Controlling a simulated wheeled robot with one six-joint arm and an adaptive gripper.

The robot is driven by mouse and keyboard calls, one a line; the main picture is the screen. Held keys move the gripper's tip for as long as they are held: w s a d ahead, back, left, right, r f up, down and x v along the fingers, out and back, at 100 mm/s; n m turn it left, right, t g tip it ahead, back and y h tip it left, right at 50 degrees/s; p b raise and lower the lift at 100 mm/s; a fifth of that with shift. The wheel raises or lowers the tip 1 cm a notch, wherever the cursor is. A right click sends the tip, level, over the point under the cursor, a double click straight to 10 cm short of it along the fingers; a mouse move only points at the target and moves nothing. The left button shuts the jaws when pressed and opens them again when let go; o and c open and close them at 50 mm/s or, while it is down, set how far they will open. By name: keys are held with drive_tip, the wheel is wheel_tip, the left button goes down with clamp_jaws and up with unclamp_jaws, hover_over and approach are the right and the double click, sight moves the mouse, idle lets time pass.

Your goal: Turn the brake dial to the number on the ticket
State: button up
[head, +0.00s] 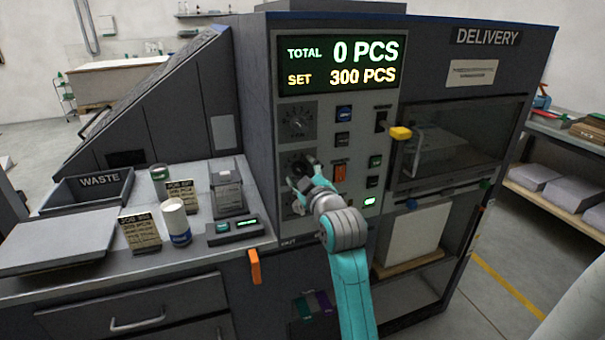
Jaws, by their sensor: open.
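My gripper (301,166) is open at the control panel, in front of a middle dial that it largely hides. Whether the fingers touch that dial cannot be told. An upper dial (297,122) with a dark plate shows clear above it. A lower control is mostly hidden behind my gripper and wrist. The dial labels and pointer settings are too small to read.
The display (337,64) reads total 0 PCS, set 300 PCS. A yellow-tipped lever (400,133) juts out beside the delivery window. A white can (175,222) and waste bin (88,189) stand on the left counter.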

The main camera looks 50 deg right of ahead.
drive_tip(key=shift+c, duration=0.3)
drive_tip(key=c, duration=1.1)
drive_tip(key=m, duration=0.5)
drive_tip(key=shift+m, duration=0.4)
drive_tip(key=m, duration=0.5)
drive_tip(key=shift+m, duration=0.6)
